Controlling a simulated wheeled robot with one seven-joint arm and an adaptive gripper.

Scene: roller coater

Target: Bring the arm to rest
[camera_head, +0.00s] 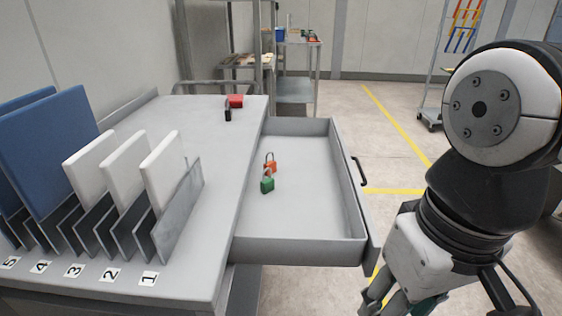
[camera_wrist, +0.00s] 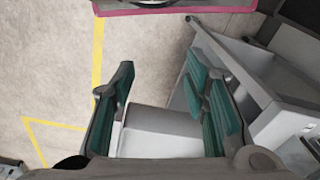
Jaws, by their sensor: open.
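My arm shows at the right of the head view, bent downward, with my gripper (camera_head: 392,302) at the bottom edge and partly cut off. In the wrist view my gripper (camera_wrist: 168,105) shows its two teal-padded fingers spread apart. Nothing is between them. It hangs to the right of the open drawer (camera_head: 349,205), apart from it. Below the fingers in the wrist view are the floor and pale grey surfaces that I cannot identify for sure.
The drawer holds a green padlock (camera_head: 267,182) and an orange padlock (camera_head: 270,162). The table (camera_head: 215,130) bears a red item (camera_head: 236,101), a black item (camera_head: 228,115) and a numbered rack (camera_head: 180,212) with white and blue panels. Floor with yellow lines lies clear behind the arm.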

